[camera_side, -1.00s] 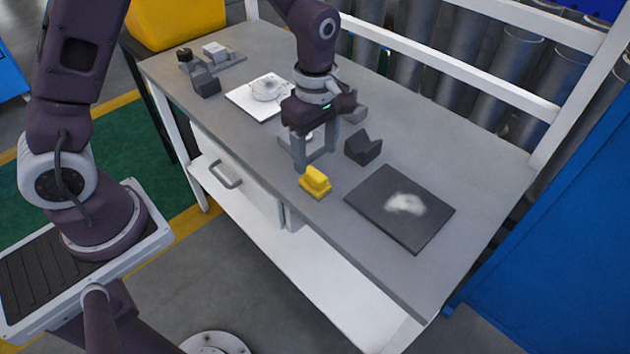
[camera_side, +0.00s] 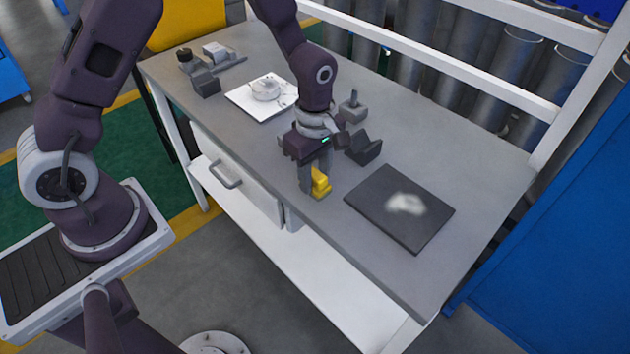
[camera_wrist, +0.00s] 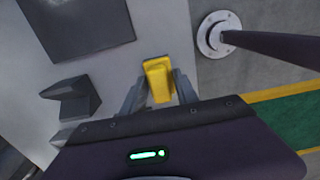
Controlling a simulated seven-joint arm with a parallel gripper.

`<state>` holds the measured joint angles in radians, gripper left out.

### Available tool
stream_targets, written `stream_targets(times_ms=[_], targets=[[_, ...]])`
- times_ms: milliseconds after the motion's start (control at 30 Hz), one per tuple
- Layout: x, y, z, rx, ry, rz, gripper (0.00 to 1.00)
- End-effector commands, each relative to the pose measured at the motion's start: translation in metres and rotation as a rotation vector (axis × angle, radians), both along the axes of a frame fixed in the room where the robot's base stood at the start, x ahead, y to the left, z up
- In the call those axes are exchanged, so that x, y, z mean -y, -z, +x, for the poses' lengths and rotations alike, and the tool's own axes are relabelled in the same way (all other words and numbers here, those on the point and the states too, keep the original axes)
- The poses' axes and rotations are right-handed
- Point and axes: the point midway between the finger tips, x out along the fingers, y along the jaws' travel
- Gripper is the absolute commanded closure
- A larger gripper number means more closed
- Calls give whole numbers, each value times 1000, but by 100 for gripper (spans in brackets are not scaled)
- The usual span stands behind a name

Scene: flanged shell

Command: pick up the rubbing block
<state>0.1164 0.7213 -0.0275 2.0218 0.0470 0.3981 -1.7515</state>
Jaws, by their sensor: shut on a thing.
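The yellow rubbing block (camera_side: 320,183) sits at the front edge of the grey bench, near its middle. My gripper (camera_side: 314,186) has come down over it, with a finger on either side, and is shut on it. In the wrist view the yellow block (camera_wrist: 158,80) shows between the two fingers of my gripper (camera_wrist: 158,88). The near finger hides part of the block in the side view. The block appears to be still at bench height.
A dark square plate (camera_side: 400,208) with a pale powdery patch lies to the right. A dark notched block (camera_side: 363,147) stands just behind my gripper. A grey piece with a knob (camera_side: 352,108) is farther back.

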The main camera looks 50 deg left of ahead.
Motion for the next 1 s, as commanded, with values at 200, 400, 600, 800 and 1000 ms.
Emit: stream_targets(times_ms=[200,400,600,800,1000], targets=[[0,-3,0,2,0,0,100],[0,-46,2,7,-1,0,100],[1,-89,1,3,0,0,100],[0,-101,0,0,-1,0,100],[0,-101,0,-1,0,0,74]])
